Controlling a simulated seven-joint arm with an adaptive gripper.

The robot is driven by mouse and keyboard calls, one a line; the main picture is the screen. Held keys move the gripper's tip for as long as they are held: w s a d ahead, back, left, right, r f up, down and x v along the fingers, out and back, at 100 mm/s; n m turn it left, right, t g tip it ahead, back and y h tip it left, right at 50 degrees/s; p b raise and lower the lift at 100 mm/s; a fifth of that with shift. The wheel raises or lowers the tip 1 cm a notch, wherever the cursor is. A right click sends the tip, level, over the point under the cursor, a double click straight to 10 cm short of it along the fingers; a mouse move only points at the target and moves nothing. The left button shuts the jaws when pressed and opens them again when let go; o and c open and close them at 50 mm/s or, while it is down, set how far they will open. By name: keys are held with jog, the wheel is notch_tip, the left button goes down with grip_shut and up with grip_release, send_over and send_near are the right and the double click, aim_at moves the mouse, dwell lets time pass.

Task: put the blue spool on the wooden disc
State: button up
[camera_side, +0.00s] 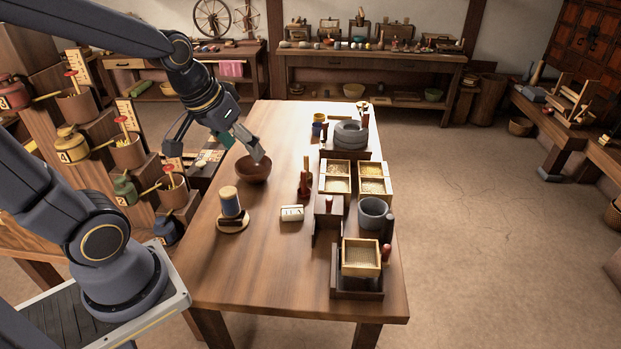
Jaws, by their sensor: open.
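The blue spool (231,206), a blue cylinder with a tan top, stands upright at the left side of the table. The pale wooden disc (221,228) is directly under it, and the spool appears to rest on it. A dark brown patch shows at the spool's foot; I cannot tell whether it is a shadow or a separate piece. My gripper (248,149) is open and appears empty, above and beside the brown bowl (254,173), farther along the table than the spool. It is apart from the spool. I cannot tell whether a fingertip touches the bowl.
A small white box (291,213) and a brown wooden piece (304,184) stand mid-table. Wooden trays of grain (375,170), a grey mortar (374,213) and stone rings (350,137) line the right edge. The table's near left part is clear.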

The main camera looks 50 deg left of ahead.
jog(key=s+d+r+m+h, duration=0.1)
jog(key=s+d+r+m, duration=0.2)
jog(key=s+d, duration=0.3)
jog(key=shift+v, duration=1.05)
